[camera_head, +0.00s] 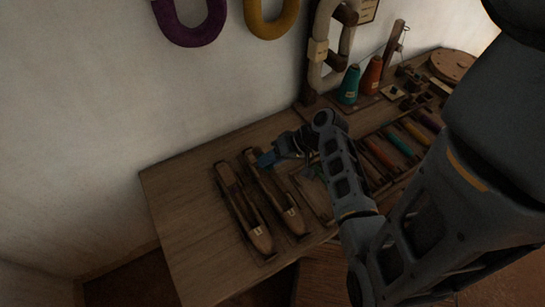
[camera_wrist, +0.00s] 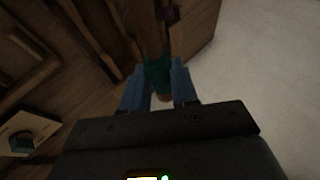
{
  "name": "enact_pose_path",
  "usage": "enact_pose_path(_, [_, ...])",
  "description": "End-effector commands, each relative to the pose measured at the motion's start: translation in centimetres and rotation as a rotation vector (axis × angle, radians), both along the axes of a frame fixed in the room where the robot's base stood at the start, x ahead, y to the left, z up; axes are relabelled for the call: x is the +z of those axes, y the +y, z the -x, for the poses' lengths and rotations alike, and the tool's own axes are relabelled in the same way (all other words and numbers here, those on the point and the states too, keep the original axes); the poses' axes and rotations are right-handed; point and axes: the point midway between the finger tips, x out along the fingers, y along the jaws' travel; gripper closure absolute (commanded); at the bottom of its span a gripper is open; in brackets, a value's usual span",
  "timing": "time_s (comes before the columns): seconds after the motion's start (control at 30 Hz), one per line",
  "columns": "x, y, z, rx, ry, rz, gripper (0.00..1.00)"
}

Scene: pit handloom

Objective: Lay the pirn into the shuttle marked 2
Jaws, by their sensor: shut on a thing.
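My gripper (camera_head: 268,158) is above the table, close to the upper end of the right-hand shuttle. In the wrist view its blue fingers (camera_wrist: 160,88) are shut on a teal pirn (camera_wrist: 158,72). I cannot pick the held pirn out clearly in the head view. Two long wooden shuttles lie side by side on the table: a left-hand shuttle (camera_head: 241,208) and a right-hand shuttle (camera_head: 275,193). Each has a small pale label near its lower end, too small to read. I cannot tell whether the pirn touches a shuttle.
Several coloured pirns lie in a wooden rack (camera_head: 376,178) right of my arm. A teal cone (camera_head: 349,86) and an orange cone (camera_head: 371,76) stand at the back. Purple (camera_head: 190,30) and yellow hanks hang on the wall. The table's left part (camera_head: 183,200) is clear.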

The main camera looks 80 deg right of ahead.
Motion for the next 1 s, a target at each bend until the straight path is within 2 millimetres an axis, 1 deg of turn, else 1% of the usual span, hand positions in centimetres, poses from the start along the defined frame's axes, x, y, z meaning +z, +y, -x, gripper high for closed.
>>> enact_pose_path(0.1, [0.0, -0.1, 0.6, -0.023, -0.010, -0.006, 1.00])
enact_pose_path(0.37, [-1.1, -0.1, 0.7, -0.025, -0.010, -0.005, 1.00])
enact_pose_path(1.0, [-6.6, -0.1, 0.6, -0.023, -0.010, -0.006, 1.00])
